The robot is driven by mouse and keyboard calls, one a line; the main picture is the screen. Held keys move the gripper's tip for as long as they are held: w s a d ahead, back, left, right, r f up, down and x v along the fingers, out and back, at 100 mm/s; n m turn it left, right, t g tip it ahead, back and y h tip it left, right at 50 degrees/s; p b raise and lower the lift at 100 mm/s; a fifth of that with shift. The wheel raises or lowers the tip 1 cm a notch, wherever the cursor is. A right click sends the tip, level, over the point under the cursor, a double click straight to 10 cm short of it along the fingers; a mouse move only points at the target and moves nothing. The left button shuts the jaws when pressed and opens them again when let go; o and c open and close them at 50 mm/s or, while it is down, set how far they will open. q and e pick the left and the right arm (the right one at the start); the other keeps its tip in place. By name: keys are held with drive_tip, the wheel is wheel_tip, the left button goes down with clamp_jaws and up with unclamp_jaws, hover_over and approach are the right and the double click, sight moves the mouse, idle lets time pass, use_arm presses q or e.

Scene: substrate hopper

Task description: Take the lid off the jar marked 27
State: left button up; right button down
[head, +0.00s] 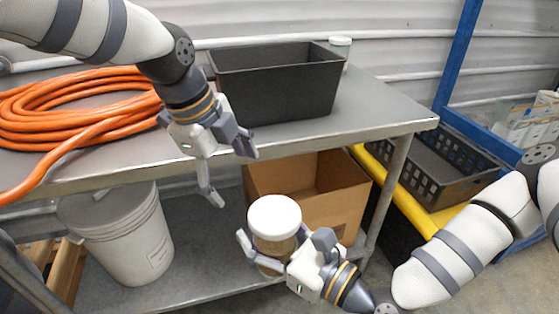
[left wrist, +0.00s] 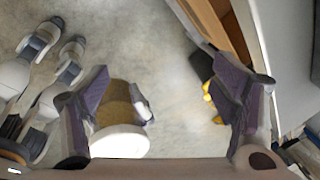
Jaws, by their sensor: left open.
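A jar with tan contents (head: 274,245) and a wide white lid (head: 274,215) is held upright in front of the table by my right gripper (head: 283,250), whose fingers are around its body. The lid is on the jar. No number is readable on it. My left gripper (head: 231,173) is open and empty, above and to the left of the lid, apart from it. In the left wrist view the white lid (left wrist: 120,141) and tan jar body (left wrist: 118,100) show between the open fingers, nearer the left finger.
A metal table (head: 385,110) carries an orange hose coil (head: 75,105), a black bin (head: 275,90) and another white-lidded jar (head: 341,46) behind the bin. A white bucket (head: 125,235) and cardboard box (head: 315,190) sit below. A black crate (head: 455,170) is at right.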

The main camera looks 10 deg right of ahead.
use_arm(q)
drive_tip(key=s+d+r+m, duration=0.3)
drive_tip(key=r+m, duration=0.1)
drive_tip(key=m, duration=0.1)
wheel_tip(320, 180, up, 4)
drive_tip(key=m+g+y, duration=0.2)
drive_tip(key=m+y, duration=0.1)
drive_tip(key=m, duration=0.5)
hover_over(280, 212)
drive_tip(key=shift+w, duration=0.4)
drive_tip(key=shift+s+m, duration=0.3)
drive_tip(key=shift+m, duration=0.3)
wheel_tip(280, 212, down, 8)
drive_tip(key=shift+r, duration=0.15)
